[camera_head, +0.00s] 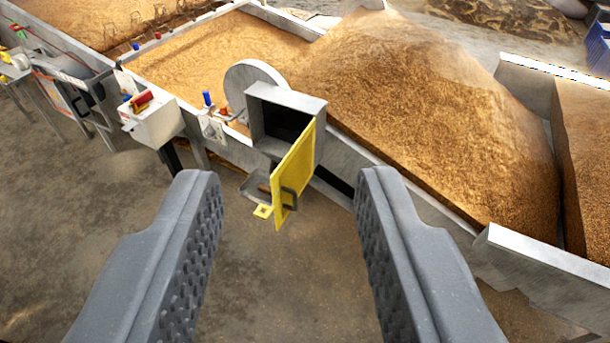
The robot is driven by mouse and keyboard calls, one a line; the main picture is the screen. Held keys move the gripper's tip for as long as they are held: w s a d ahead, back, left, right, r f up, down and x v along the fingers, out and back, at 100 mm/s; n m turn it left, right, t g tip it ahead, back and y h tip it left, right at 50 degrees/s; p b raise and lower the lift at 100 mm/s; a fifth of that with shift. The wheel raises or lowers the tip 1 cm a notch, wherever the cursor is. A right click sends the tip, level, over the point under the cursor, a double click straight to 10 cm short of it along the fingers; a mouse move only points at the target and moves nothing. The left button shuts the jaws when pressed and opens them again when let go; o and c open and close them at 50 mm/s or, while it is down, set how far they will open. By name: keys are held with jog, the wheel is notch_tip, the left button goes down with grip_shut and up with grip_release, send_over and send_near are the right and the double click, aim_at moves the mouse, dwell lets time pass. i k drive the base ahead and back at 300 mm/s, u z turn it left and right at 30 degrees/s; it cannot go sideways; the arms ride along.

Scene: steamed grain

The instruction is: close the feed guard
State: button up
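I see no contact between the fingers and the guard.
A long metal trough (425,201) heaped with brown grain (430,110) runs behind the feed box. A white control box (152,122) with a red switch stands at left on a dark post. Another grain bin (556,262) is at right. The concrete floor (90,200) in front is clear.

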aim_at(288, 181)
jog(key=z, duration=0.1)
jog(key=i, duration=1)
jog(key=u, duration=0.1)
